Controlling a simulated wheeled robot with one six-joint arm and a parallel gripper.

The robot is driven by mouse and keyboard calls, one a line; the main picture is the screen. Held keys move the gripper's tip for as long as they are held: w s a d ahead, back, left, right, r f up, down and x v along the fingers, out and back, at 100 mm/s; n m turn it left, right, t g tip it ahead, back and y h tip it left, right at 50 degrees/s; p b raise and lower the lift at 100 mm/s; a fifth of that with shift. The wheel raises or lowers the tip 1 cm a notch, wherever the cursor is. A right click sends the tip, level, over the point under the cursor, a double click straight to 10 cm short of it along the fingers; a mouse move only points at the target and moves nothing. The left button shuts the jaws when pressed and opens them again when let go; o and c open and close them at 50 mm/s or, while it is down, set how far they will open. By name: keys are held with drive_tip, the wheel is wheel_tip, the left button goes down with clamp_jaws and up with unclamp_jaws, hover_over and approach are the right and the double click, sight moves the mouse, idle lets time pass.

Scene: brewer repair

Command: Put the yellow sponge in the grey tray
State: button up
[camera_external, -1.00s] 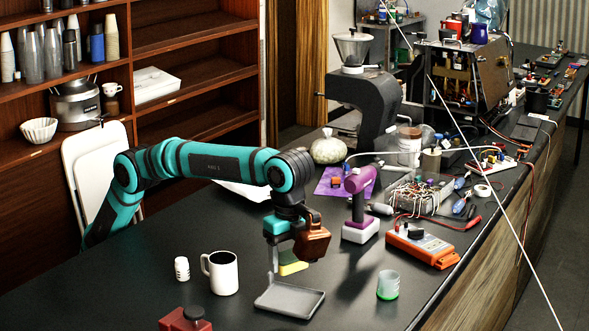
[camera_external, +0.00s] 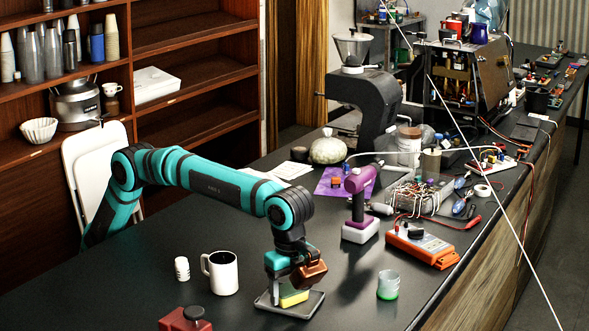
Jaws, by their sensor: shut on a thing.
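The yellow sponge (camera_external: 293,298) is between the fingers of my gripper (camera_external: 289,291), low over the grey tray (camera_external: 305,308). My gripper is shut on the sponge and points down. The sponge's lower edge is at or just above the tray floor; I cannot tell whether it touches. The tray lies flat on the black counter, with its right and front rim showing. My gripper hides part of the tray's far side.
A white mug (camera_external: 222,273) and a small white ribbed object (camera_external: 182,269) stand left of the tray. A red object (camera_external: 185,320) is at the front edge. A green-bottomed cup (camera_external: 388,285) stands to the right, and a purple power tool (camera_external: 360,200) behind.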

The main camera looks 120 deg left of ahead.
sight(290, 288)
drive_tip(key=shift+f, duration=0.15)
drive_tip(key=o, duration=0.7)
drive_tip(key=shift+c, duration=0.2)
wheel_tip(290, 288, up, 8)
drive_tip(key=shift+f, duration=0.25)
drive_tip(key=shift+r, duration=0.15)
